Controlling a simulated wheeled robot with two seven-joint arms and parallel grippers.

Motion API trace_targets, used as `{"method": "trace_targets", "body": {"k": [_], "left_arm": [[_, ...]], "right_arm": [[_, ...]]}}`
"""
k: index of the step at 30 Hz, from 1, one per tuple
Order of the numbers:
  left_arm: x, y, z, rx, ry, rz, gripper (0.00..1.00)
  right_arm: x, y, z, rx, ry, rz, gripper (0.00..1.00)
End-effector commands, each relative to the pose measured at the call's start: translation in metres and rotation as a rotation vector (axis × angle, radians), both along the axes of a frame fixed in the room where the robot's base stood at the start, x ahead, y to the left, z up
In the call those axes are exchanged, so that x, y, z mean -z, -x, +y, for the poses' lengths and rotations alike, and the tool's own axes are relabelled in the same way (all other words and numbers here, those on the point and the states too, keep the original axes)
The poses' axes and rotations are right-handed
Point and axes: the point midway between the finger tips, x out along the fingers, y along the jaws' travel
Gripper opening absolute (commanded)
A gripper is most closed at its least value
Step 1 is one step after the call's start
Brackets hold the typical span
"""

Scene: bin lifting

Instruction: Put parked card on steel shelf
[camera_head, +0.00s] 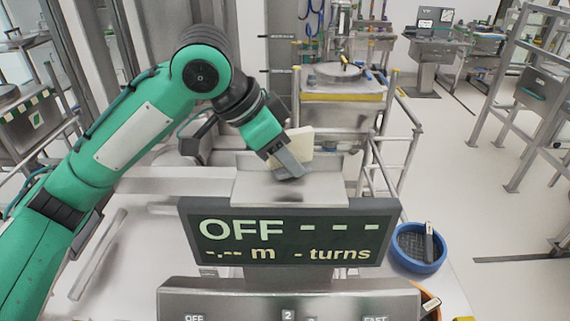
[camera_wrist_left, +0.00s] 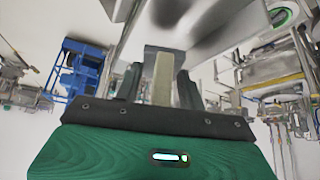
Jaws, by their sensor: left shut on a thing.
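The card (camera_head: 304,146) is a flat cream piece, tilted in the head view. My left gripper (camera_head: 288,164) is shut on it, just above a steel shelf (camera_head: 318,190) behind the display. In the left wrist view the pale card (camera_wrist_left: 162,78) stands edge-on between the two dark fingers of my left gripper (camera_wrist_left: 163,90). The fingers hide part of the card in the head view. I cannot tell whether the card touches the steel. My right gripper is not in view.
A dark display panel (camera_head: 290,238) reading OFF stands in front of the shelf, above a grey control box (camera_head: 290,303). A blue round tray (camera_head: 418,248) with a dark item lies to the right. A railed steel stand (camera_head: 343,95) is behind. Open floor lies at the right.

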Motion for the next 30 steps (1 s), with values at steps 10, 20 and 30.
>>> {"method": "trace_targets", "body": {"k": [10, 20, 30], "left_arm": [[0.036, 0.0, 0.0, 0.0, 0.0, 0.002, 0.16], [0.04, 0.0, 0.0, -0.001, -0.001, 0.001, 0.16], [0.039, 0.0, 0.0, 0.0, -0.001, 0.0, 0.49]], "right_arm": [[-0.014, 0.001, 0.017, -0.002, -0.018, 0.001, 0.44], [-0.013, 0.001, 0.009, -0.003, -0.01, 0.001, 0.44], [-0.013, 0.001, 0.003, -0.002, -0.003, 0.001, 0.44]]}}
